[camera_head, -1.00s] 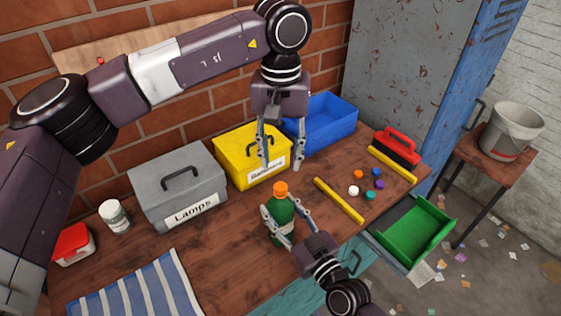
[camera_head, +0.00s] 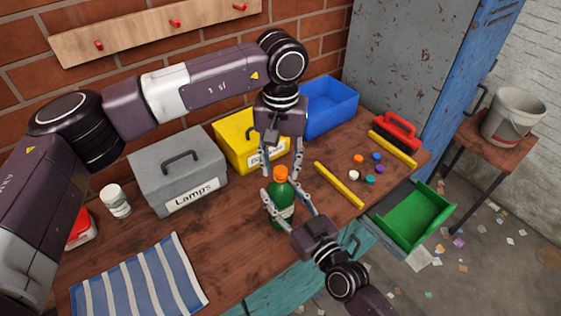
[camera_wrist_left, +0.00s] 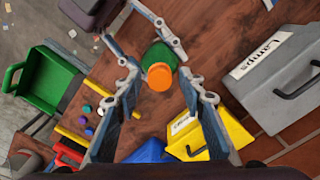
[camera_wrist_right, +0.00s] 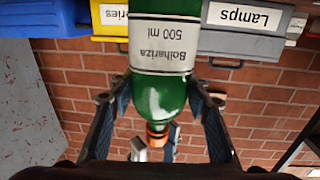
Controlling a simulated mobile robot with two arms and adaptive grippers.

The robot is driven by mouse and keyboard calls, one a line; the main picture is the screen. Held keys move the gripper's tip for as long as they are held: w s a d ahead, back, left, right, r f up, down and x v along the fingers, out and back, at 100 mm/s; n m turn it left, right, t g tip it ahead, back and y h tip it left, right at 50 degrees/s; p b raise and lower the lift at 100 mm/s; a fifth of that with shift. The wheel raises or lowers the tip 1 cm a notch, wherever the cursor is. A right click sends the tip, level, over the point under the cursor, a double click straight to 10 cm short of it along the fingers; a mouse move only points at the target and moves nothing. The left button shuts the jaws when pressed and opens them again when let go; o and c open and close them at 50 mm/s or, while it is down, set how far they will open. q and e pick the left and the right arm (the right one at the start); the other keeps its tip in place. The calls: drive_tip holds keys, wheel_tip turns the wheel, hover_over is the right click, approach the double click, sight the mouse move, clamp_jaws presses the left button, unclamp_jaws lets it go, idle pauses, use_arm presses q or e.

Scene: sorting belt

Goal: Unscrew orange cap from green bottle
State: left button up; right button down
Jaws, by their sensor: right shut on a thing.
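The green bottle (camera_head: 281,207) stands upright on the wooden table with its orange cap (camera_head: 280,173) on top. My right gripper (camera_head: 282,198) is shut on the bottle's body from the front; the right wrist view shows its fingers on either side of the green bottle (camera_wrist_right: 158,95). My left gripper (camera_head: 281,168) points down from above, fingers apart and empty, around or just above the cap's height. In the left wrist view the orange cap (camera_wrist_left: 159,77) lies between and beyond the open fingers. Whether a finger touches the cap cannot be told.
A grey Lamps box (camera_head: 178,170), a yellow box (camera_head: 232,150) and a blue bin (camera_head: 331,108) stand along the back. Several loose caps (camera_head: 369,170) and yellow strips (camera_head: 338,185) lie to the right. A striped cloth (camera_head: 140,285) lies front left.

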use_arm(q)
clamp_jaws()
